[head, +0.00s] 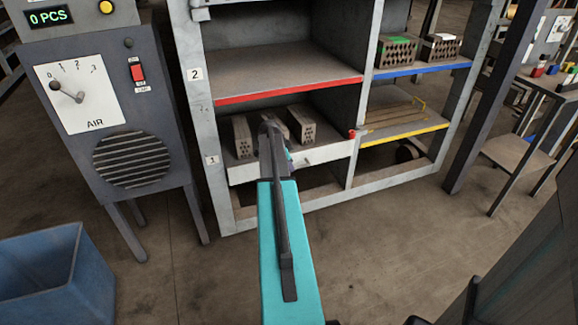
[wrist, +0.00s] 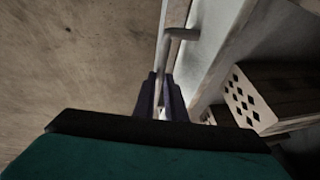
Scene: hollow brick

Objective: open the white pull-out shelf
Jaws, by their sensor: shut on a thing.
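The white pull-out shelf (head: 322,155) is at the lower left of the metal rack, at the level marked 1. Its white front also shows in the wrist view (wrist: 208,42). A bar handle (wrist: 163,42) stands off that front on a post. My gripper (wrist: 160,92) is shut on the handle bar, with one dark finger on each side of it. In the head view my gripper (head: 272,150) is at the middle of the shelf front, and my arm hides part of that front. I cannot tell whether the shelf is pulled out at all.
Several hollow bricks (head: 301,124) lie on the shelf; one shows close in the wrist view (wrist: 262,100). A red-edged shelf (head: 285,70) is above. A grey air cabinet (head: 125,150) and blue bin (head: 60,275) stand left. The floor (head: 390,230) in front is clear.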

